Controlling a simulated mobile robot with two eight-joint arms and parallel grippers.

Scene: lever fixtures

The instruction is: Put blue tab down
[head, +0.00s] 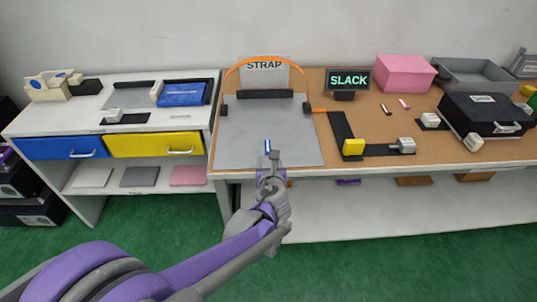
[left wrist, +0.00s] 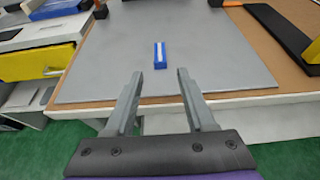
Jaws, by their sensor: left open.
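A small blue tab (head: 267,146) with a pale stripe is near the front edge of the grey plate (head: 240,145), on the wooden-topped table. In the left wrist view the tab (left wrist: 160,55) rests on the plate (left wrist: 100,75), just beyond the fingertips and centred between them. I cannot tell whether it stands or lies flat. My left gripper (head: 268,158) is at the table's front edge, open and empty; its two fingers also show in the left wrist view (left wrist: 160,74), apart from the tab. My right gripper is not in view.
An orange strap (head: 228,75) arches over the plate's back, near a STRAP sign (head: 264,72). A SLACK display (head: 348,80), yellow block (head: 353,147) and black case (head: 484,116) stand right. A white cabinet (head: 60,120) with blue and yellow drawers is left. Most of the plate is bare.

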